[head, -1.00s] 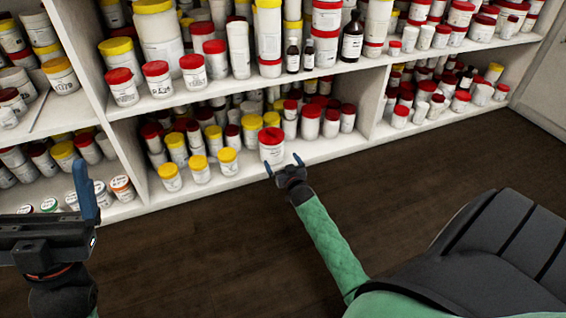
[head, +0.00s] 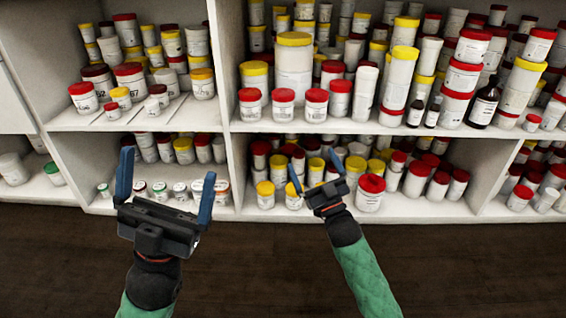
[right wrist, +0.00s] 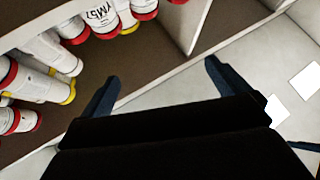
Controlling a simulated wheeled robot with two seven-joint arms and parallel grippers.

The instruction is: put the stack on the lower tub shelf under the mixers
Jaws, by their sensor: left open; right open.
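My left gripper (head: 167,165) is open and empty in the head view, in front of the lower left bay. My right gripper (head: 314,172) is open and empty before the lower middle shelf (head: 400,207); in the right wrist view its fingers (right wrist: 160,75) are spread with nothing between them. A white tub with a red lid (head: 369,194) stands at the shelf's front edge, just right of the right gripper. Red-lidded tubs stand in a stack (head: 462,77) on the upper shelf at right. Which stack the task means is not clear. No mixers can be made out.
Small yellow-lidded tubs (head: 265,194) stand left of the right gripper. Low tubs with coloured lids (head: 180,191) stand behind the left gripper. An upright divider (head: 231,170) parts the bays. The upper shelf (head: 330,126) is crowded. The dark floor (head: 230,270) in front is clear.

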